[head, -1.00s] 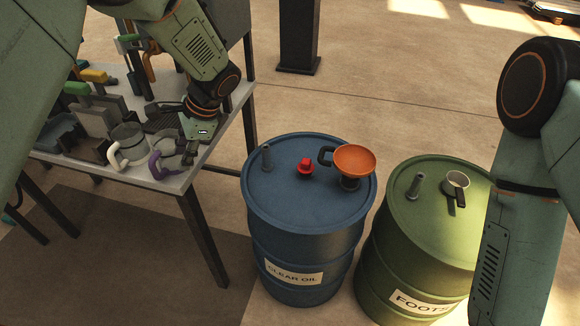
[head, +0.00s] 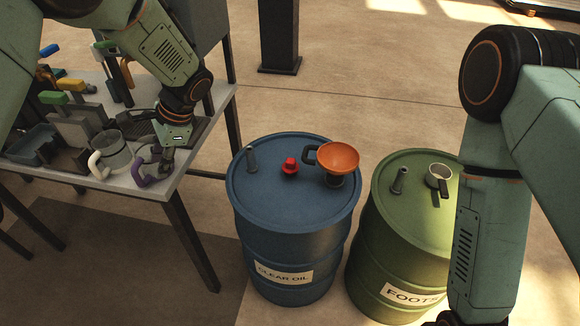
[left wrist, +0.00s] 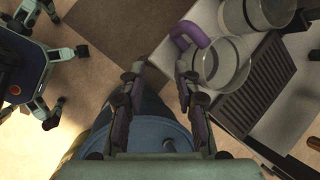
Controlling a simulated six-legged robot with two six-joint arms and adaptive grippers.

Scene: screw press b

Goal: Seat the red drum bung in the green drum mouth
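The red drum bung (head: 290,166) rests on the top of the blue drum (head: 260,195), beside an orange funnel (head: 338,158). The green drum (head: 395,225) stands to its right. On its lid are a grey upright pipe (head: 400,180) and a small pale cup with a dark handle (head: 438,180). I cannot make out the drum's open mouth. My left gripper (head: 167,160) is at the table's near right corner, by a purple-handled mug. In the left wrist view the left gripper's fingers (left wrist: 157,75) are apart with nothing between them, near the purple handle (left wrist: 188,38). My right gripper is out of view.
A grey table (head: 190,160) holds a white-handled mug (head: 113,155), bins and coloured-handled tools. A dark post (head: 280,40) stands behind. Floor is clear between the table and the blue drum. My right arm covers the green drum's right side.

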